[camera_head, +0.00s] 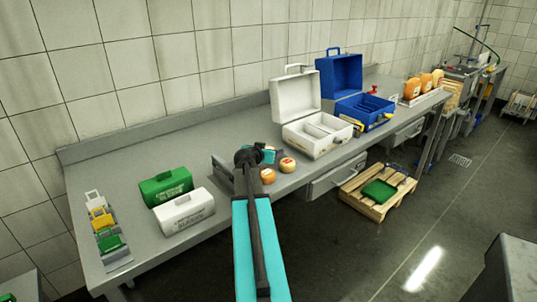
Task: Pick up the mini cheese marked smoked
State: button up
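Two small round cheeses lie on the steel bench, close to the end of my arm. One orange-tan cheese (267,177) is just right of my arm. Another cheese (288,164), with a pale and red label on top, lies a little further right. The labels are too small to read, so I cannot tell which is marked smoked. My teal and black arm reaches up from the bottom of the picture. Its dark end joint appears left of the cheeses and covers part of the bench; my gripper's fingers cannot be made out there.
The steel bench (130,170) runs along the tiled wall. Green (166,186) and white (184,211) closed boxes stand left. Open white (318,138) and blue (364,112) toolboxes stand right. A grey tray (222,160) sits partly behind my arm. A wooden pallet (375,203) is on the floor.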

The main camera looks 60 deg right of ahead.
jog(key=c, duration=1.2)
jog(key=shift+r, duration=0.1)
jog(key=shift+r+b, duration=0.5)
jog(key=shift+r, duration=4.4)
